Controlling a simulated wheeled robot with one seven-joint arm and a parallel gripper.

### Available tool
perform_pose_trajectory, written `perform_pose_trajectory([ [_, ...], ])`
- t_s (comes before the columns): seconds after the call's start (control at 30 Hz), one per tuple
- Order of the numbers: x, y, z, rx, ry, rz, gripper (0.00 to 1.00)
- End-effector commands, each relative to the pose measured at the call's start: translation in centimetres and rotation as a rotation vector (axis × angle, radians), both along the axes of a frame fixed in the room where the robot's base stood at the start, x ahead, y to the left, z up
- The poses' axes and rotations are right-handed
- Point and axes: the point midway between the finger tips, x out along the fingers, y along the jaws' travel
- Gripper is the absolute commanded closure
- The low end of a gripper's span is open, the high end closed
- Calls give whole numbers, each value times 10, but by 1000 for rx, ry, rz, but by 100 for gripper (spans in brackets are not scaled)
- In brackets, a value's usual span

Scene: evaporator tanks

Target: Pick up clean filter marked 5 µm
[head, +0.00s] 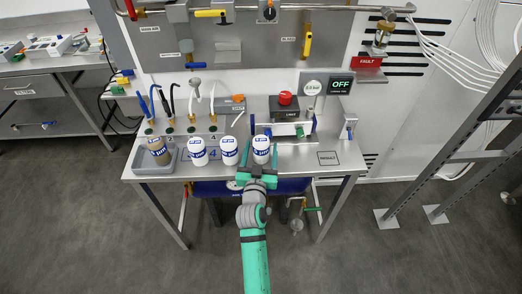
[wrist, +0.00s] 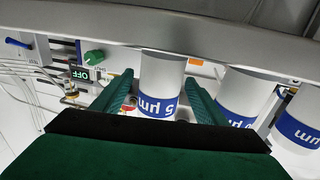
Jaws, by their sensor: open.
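A clean white filter (head: 261,150) with a blue band stands at the right end of a row on the steel bench. In the wrist view its band reads "5 µm", upside down, and the filter (wrist: 162,82) lies between my two green fingers. My gripper (head: 262,157) is open around it, one finger on each side, with gaps visible in the wrist view (wrist: 160,98). Two more white filters with blue bands stand to its left, the middle one (head: 229,151) and another (head: 198,152). Their labels are partly hidden or too small to read fully.
A housing with a red knob (head: 285,98) stands behind and right of the gripper. The bench near the dark-framed label (head: 328,158) is clear. Hoses with taps line the back.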

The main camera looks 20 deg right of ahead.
Motion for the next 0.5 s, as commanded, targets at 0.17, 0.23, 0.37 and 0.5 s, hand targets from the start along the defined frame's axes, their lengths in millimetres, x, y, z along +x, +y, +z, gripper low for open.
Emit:
perform_pose_trajectory([
  [0.17, 0, 0, 0, 0, 0, 0, 36],
  [0.23, 0, 0, 0, 0, 0, 0, 53],
  [0.37, 0, 0, 0, 0, 0, 0, 82],
  [0.5, 0, 0, 0, 0, -1, 0, 82],
])
